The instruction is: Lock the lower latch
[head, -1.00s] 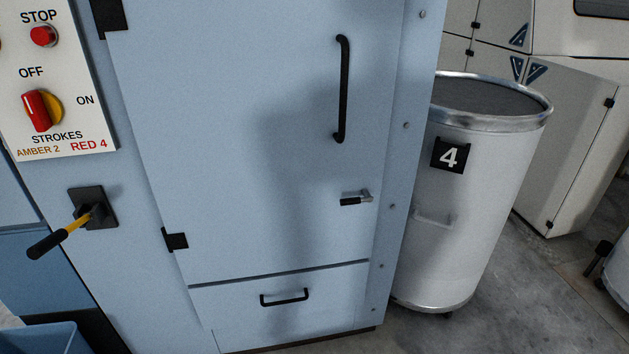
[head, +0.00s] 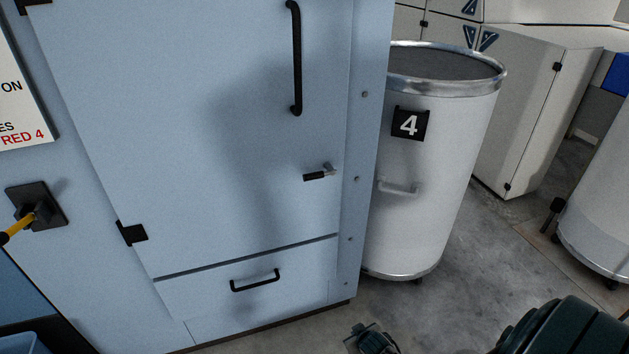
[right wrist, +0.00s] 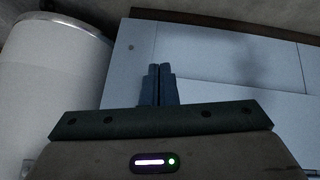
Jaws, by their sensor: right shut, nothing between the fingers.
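The lower latch (head: 320,173) is a small lever with a black grip and a silver pivot, on the right edge of the pale blue cabinet door (head: 200,130). Its grip points left, nearly level. My right gripper (head: 372,338) is at the bottom of the head view, below and right of the latch and apart from it. In the right wrist view its fingers (right wrist: 160,84) are together with nothing between them, in front of the cabinet's lower panels. The latch cannot be made out in that view. My left gripper is not in view.
A black door handle (head: 296,60) is above the latch and a drawer handle (head: 255,281) below it. A white drum (head: 430,190) marked 4 stands close to the cabinet's right side. A yellow-and-black lever (head: 25,222) is at left.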

